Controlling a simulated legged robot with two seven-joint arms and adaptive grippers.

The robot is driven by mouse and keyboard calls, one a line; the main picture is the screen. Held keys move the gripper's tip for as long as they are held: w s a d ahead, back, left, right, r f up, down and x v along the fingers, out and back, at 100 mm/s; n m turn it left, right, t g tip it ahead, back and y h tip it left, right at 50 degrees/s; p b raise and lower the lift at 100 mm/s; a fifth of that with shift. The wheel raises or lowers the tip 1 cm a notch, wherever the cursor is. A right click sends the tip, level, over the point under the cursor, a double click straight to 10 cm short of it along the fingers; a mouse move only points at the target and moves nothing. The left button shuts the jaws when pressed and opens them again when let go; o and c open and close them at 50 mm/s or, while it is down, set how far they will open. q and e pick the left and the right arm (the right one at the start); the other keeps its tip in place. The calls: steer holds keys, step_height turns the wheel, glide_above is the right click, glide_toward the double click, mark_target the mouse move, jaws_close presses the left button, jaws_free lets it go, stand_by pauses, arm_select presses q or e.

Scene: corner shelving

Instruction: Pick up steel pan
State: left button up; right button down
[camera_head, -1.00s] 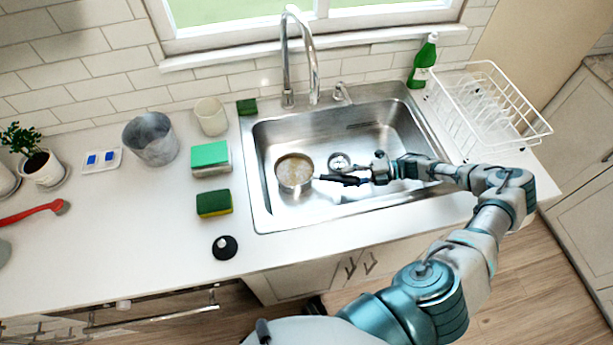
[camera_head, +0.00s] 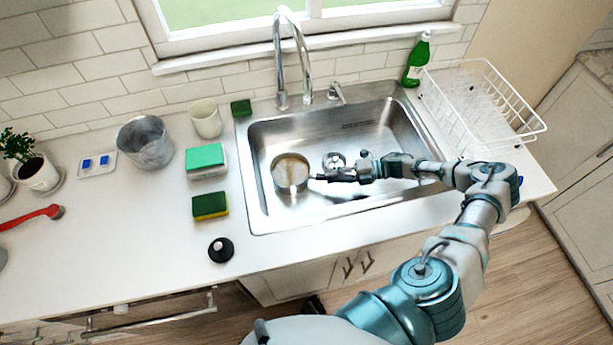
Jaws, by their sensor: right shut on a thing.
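The steel pan (camera_head: 290,172) is in the left part of the sink (camera_head: 262,215), with a brownish inside facing up. Its dark handle points right toward my right gripper. My right gripper (camera_head: 338,176) reaches in from the right over the sink and is shut on the pan's handle. The fingers hide part of the handle. I cannot tell whether the pan touches the sink bottom. My left gripper is not in view.
The tall faucet (camera_head: 301,55) stands behind the sink. A white dish rack (camera_head: 480,110) and a green bottle (camera_head: 417,62) are at the right. Sponges (camera_head: 210,206), a grey bucket (camera_head: 146,143), a cup (camera_head: 206,119) and a black stopper (camera_head: 221,250) stand on the left counter.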

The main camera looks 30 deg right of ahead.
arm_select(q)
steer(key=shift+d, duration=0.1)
arm_select(e)
steer(key=shift+s+d+f, duration=0.1)
steer(key=shift+d, duration=0.05)
steer(key=shift+r, duration=1.1)
step_height(320, 180, up, 4)
steer(key=shift+r+p, duration=0.25)
steer(key=shift+p, duration=0.25)
steer(key=shift+r, duration=1.65)
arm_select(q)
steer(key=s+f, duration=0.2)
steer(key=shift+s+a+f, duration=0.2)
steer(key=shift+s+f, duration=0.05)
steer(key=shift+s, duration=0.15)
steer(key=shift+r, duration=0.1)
arm_select(e)
steer(key=shift+r, duration=0.15)
